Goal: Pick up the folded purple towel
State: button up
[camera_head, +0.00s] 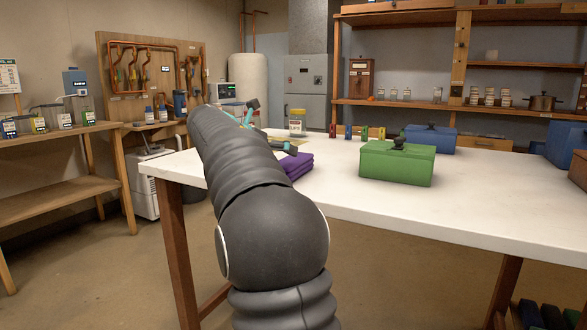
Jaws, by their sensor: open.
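The folded purple towel (298,166) lies on the white table, toward its near left part. My dark arm hides its left side. My gripper (272,127) is at the far end of the arm, with teal and dark fingers spread apart, open and empty. It shows above and beyond the towel in the picture, and its nearer finger appears close to the towel's top edge. I cannot tell the exact gap or height between them.
A green box (398,163) with a black knob stands right of the towel, with a blue box (430,138) behind it. A yellow-labelled jar (297,122) and small coloured blocks (362,132) stand farther back. The white table (470,205) is bare at the front.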

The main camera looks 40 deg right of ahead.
aim_at(287, 159)
jog(key=shift+b+x, duration=0.35)
jog(key=shift+x, duration=2.3)
jog(key=shift+w+a+f, duration=0.1)
jog(key=shift+w+a, duration=0.05)
jog(key=shift+w, duration=0.05)
jog(key=c, duration=1.2)
